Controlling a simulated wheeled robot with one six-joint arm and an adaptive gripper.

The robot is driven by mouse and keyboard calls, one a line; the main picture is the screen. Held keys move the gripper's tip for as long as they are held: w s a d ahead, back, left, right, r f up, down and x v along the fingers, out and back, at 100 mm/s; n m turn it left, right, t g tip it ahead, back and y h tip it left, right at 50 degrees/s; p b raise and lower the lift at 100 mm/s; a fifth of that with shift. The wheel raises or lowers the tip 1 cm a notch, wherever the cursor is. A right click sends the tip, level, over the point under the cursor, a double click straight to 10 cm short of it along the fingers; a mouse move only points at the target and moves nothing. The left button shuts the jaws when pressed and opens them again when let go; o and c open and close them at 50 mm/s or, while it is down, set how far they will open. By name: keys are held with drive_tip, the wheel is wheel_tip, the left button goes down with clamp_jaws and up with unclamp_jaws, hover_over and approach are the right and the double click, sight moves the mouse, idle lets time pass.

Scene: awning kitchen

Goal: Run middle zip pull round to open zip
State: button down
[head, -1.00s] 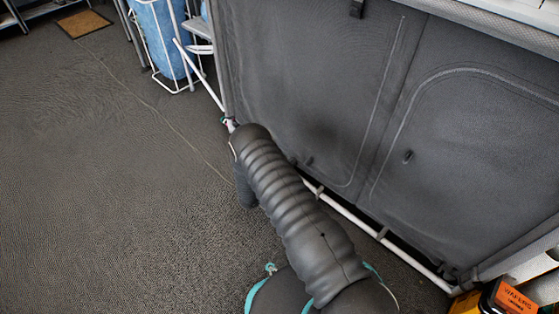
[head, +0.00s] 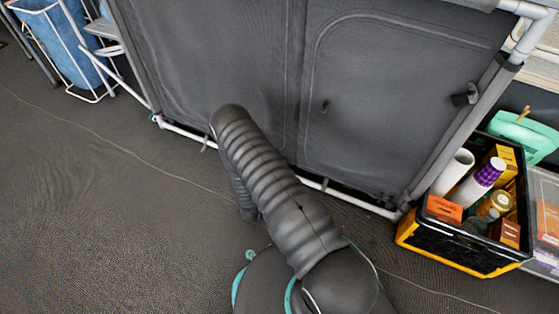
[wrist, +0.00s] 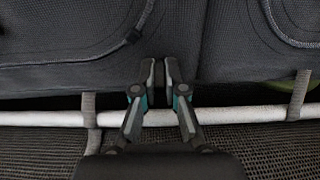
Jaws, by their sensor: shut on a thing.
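The grey fabric cupboard (head: 225,60) has doors outlined by curved zips. Another curved zip (wrist: 285,40) is at upper right. My gripper (wrist: 165,72) is at the lower fabric between these zips, above the white bar. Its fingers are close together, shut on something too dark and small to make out. In the head view my arm hides the gripper. A dark pull (head: 324,106) hangs on the right door.
A white frame bar (head: 350,197) runs along the cupboard's foot. A black and yellow crate (head: 415,247) of groceries stands at its right end. A wire basket with blue lining (head: 55,50) is at upper left.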

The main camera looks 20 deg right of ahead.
drive_tip(key=shift+s+d+f, duration=0.1)
drive_tip(key=shift+s+d, duration=0.05)
drive_tip(key=shift+s, duration=0.2)
drive_tip(key=shift+s, duration=0.1)
drive_tip(key=c, duration=1.2)
unclamp_jaws()
drive_tip(key=shift+d, duration=0.1)
drive_tip(key=v, duration=1.2)
